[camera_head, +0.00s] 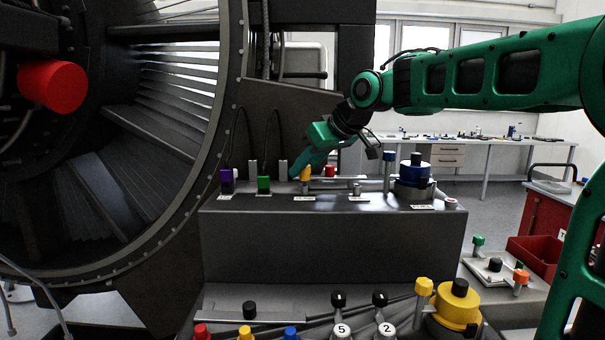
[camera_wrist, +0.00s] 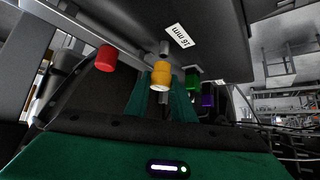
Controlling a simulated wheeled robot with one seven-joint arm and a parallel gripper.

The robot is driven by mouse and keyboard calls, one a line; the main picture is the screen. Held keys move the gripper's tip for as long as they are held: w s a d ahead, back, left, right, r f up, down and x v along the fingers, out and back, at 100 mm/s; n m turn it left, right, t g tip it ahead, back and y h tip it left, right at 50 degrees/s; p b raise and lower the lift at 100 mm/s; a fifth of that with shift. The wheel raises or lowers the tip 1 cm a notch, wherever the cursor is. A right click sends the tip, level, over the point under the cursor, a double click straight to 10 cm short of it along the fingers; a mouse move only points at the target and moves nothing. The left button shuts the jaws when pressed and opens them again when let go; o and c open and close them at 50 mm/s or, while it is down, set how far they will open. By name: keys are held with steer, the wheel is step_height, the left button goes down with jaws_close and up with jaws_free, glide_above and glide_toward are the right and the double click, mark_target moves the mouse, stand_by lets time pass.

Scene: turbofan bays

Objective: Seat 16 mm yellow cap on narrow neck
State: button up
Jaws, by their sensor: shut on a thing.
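The yellow cap (camera_head: 306,174) is at the far row of fittings on the dark bench, with my green gripper (camera_head: 300,171) reaching down to it from the upper right. In the wrist view my gripper (camera_wrist: 160,92) is shut on the yellow cap (camera_wrist: 160,75), with a green finger on each side. The neck (camera_head: 305,188) shows just below the cap in the head view. I cannot tell whether the cap is fully down on it.
A red cap (camera_head: 329,170) stands close to the right; green (camera_head: 264,184) and purple (camera_head: 227,175) caps stand to the left. A blue-topped fitting (camera_head: 415,172) is farther right. Several caps and knobs stand in front, including a yellow fitting (camera_head: 459,307). The turbofan (camera_head: 110,150) fills the left.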

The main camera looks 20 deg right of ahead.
steer(key=shift+f, duration=0.35)
stand_by(0.5)
steer(key=shift+r, duration=3)
